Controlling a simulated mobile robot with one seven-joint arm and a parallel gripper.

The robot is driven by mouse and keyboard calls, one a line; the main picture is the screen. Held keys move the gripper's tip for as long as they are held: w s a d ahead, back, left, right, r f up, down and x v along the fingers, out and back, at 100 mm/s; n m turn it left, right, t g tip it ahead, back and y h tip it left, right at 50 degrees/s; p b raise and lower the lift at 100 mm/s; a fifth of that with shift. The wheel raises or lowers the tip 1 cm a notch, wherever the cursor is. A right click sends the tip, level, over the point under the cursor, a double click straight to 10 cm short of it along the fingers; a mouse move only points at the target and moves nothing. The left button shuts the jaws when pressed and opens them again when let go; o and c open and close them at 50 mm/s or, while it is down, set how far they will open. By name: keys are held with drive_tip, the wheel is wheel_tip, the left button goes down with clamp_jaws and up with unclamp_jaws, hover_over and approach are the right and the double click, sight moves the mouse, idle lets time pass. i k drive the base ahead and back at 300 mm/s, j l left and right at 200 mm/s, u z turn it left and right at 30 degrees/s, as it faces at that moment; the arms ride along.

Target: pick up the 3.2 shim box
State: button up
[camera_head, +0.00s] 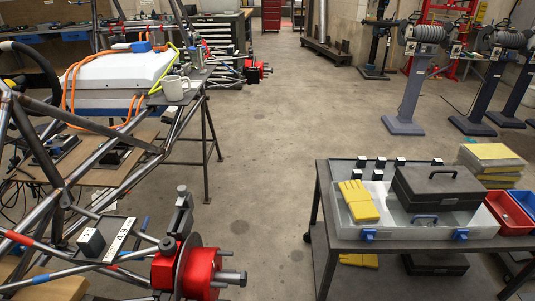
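Several small dark boxes with pale faces, such as one small box (361,161) and another (400,161), stand at the back of the cart top at the right. Their markings are too small to read, so I cannot tell which is the 3.2 shim box. Another small dark box (91,243) sits on a plate on the tube chassis at the lower left. Its pale top has a mark I cannot read clearly. A white label (119,240) beside it seems to read 4.9. My gripper is not in view.
The cart (315,201) also holds a clear case, a dark toolbox (437,186), yellow gloves (358,201) and red and blue bins. The tube chassis (60,190) with red hubs (199,272) fills the left. Open concrete floor (285,120) lies between them.

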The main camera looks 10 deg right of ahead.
sight(377, 176)
drive_tip(key=z, duration=1.05)
